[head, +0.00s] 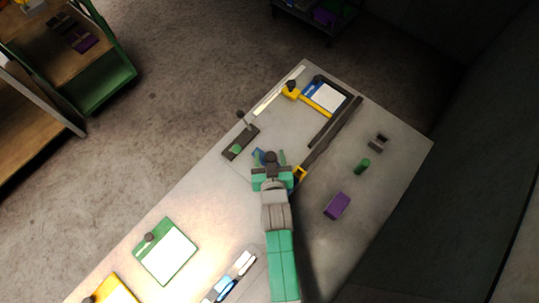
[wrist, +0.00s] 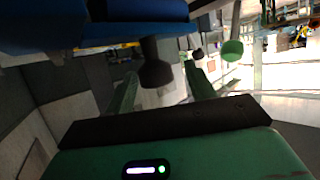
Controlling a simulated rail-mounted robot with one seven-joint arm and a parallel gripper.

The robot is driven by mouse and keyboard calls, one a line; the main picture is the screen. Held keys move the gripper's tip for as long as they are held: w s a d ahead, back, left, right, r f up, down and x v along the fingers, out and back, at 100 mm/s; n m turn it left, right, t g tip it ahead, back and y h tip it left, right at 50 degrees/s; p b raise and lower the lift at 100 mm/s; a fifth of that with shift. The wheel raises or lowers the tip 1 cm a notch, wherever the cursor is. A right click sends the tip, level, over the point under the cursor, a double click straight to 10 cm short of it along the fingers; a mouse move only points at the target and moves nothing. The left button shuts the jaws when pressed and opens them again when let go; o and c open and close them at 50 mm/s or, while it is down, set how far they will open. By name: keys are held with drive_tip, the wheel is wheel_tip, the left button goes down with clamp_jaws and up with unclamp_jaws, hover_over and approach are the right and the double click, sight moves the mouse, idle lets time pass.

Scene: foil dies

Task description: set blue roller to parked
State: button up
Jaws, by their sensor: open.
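My gripper (head: 269,160) is over the middle of the table, its two green fingers apart. In the wrist view the fingers of my gripper (wrist: 160,85) stand either side of a dark knob (wrist: 156,66), and I see no contact. A blue body, seemingly the blue roller (wrist: 135,12), fills the top of the wrist view by the knob. In the head view only a small blue part of the roller (head: 258,153) shows beside the gripper. The rest is hidden under my arm. I cannot tell the roller's setting.
A dark plate with a green knob (head: 236,149) lies left of the gripper. A blue-framed white panel (head: 326,95) and a dark bar (head: 335,122) are behind. A green cylinder (head: 362,166) and a purple block (head: 337,206) stand right. A green-framed panel (head: 166,251) lies front left.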

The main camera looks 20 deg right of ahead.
drive_tip(key=v, duration=0.7)
drive_tip(key=shift+s+p, duration=0.15)
drive_tip(key=shift+p, duration=0.2)
drive_tip(key=shift+r, duration=0.1)
drive_tip(key=w+a+r+n+t, duration=0.1)
drive_tip(key=w+r+t, duration=0.25)
drive_tip(key=r, duration=1.25)
drive_tip(key=w+a+r+t, duration=0.15)
drive_tip(key=w+r, duration=0.35)
drive_tip(key=r, duration=1)
drive_tip(key=s+a+r+t+y, duration=0.15)
drive_tip(key=s+r, duration=0.25)
drive_tip(key=r, duration=0.7)
drive_tip(key=s+a+r+n+t+y, duration=0.1)
drive_tip(key=s+a+r+t, duration=0.3)
drive_tip(key=r, duration=0.8)
drive_tip(key=s+a+r+t+y, duration=0.15)
drive_tip(key=s+r, duration=0.35)
drive_tip(key=r, duration=0.6)
wheel_tip(320, 180, up, 13)
drive_tip(key=w+h+p, duration=0.1)
drive_tip(key=p, duration=1.4)
drive_tip(key=shift+d+r, duration=0.15)
drive_tip(key=shift+d, duration=0.05)
